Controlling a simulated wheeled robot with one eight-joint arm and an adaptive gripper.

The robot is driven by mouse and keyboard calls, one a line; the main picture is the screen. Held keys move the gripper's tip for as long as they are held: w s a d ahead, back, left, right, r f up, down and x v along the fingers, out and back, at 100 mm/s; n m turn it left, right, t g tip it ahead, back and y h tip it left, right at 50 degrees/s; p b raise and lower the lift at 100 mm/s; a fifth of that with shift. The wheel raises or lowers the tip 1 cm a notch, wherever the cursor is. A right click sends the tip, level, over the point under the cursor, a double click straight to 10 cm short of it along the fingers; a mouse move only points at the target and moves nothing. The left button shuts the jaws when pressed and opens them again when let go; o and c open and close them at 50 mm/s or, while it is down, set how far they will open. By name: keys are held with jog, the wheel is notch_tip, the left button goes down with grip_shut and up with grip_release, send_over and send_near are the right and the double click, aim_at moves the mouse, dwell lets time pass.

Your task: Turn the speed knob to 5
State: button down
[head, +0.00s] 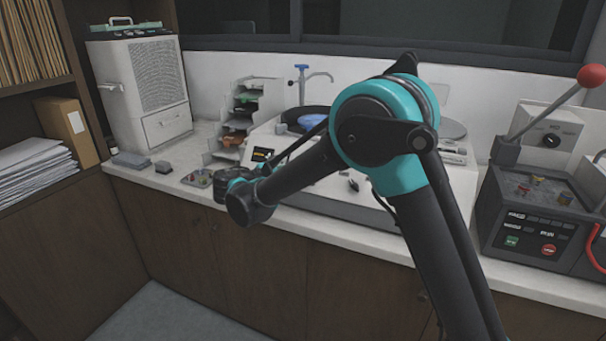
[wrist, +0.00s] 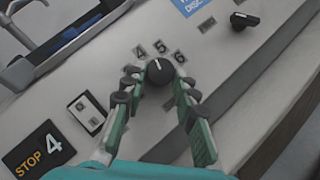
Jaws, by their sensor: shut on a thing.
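The speed knob (wrist: 159,73) is a round black knob on the pale front panel of the machine. The printed numbers 4, 5 and 6 arc above it in the wrist view, with 5 (wrist: 160,47) near the top. My gripper (wrist: 157,78) has its green fingers on both sides of the knob, with the dark pads against it. A small light mark shows on the knob, too small to read exactly. The black display (wrist: 38,150) reads "STOP" in orange and "4" in white. In the head view my arm hides the knob and most of my gripper.
Another black knob (wrist: 244,20) sits to the upper right, apart from my fingers. A small white switch plate (wrist: 87,113) is left of my gripper. The mounting press (head: 535,215) with its red-balled lever stands at the right.

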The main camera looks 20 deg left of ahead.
jog(key=m+g, duration=0.1)
jog(key=m, duration=0.1)
jog(key=m+g, duration=0.1)
jog(key=m, duration=0.1)
jog(key=m+g, duration=0.1)
jog(key=m, duration=0.1)
jog(key=shift+w+a+r+g+h, duration=0.15)
jog(key=shift+w+r+g+h, duration=0.15)
jog(key=shift+g, duration=0.1)
jog(key=c, duration=1.2)
grip_release()
jog(key=v, duration=1.2)
jog(key=shift+a, duration=0.15)
